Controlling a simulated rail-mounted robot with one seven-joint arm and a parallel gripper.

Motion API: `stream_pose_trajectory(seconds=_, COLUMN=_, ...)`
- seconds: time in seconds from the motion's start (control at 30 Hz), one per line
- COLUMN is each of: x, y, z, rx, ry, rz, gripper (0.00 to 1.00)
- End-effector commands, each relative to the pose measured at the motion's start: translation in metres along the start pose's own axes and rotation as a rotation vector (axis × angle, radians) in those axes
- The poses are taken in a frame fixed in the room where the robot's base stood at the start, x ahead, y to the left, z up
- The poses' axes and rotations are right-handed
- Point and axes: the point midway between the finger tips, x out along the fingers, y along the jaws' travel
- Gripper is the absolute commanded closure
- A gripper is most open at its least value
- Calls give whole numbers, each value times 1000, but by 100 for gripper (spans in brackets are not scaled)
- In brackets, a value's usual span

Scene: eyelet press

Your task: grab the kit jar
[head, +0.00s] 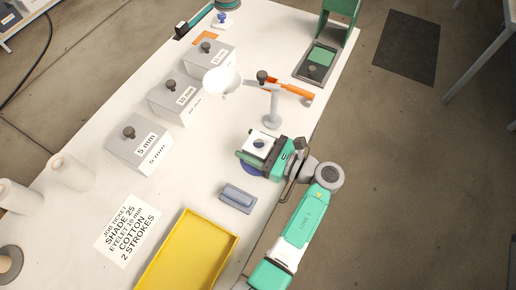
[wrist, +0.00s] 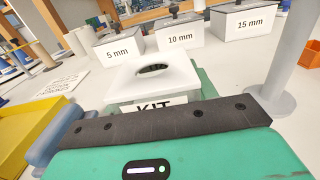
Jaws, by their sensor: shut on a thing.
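The kit jar (head: 260,142) is a white, square-topped container with a dark round opening in its lid. In the wrist view the kit jar (wrist: 154,78) sits straight ahead, its "KIT" label partly hidden behind the dark bar of my gripper. My gripper (head: 255,148) is shut on the jar, with green fingers on either side of it. I cannot tell whether the jar's base touches the table.
A grey lamp stand (head: 271,108) rises close behind my gripper. A blue-grey block (head: 237,198) and a yellow tray (head: 190,255) lie in front. Grey boxes marked 5 mm (head: 139,148), 10 mm (wrist: 180,39) and 15 mm (wrist: 249,22) stand beyond. An orange-handled tool (head: 298,92) lies near the table edge.

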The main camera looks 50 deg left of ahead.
Motion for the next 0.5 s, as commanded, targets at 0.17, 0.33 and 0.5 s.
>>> stream_pose_trajectory(seconds=0.17, x=0, y=0, z=7, rx=-2, ry=0, rz=0, gripper=68)
stream_pose_trajectory(seconds=0.33, x=-1, y=0, z=47, rx=-4, ry=0, rz=0, gripper=68)
stream_pose_trajectory(seconds=0.5, x=-1, y=0, z=83, rx=-3, ry=0, rz=-1, gripper=68)
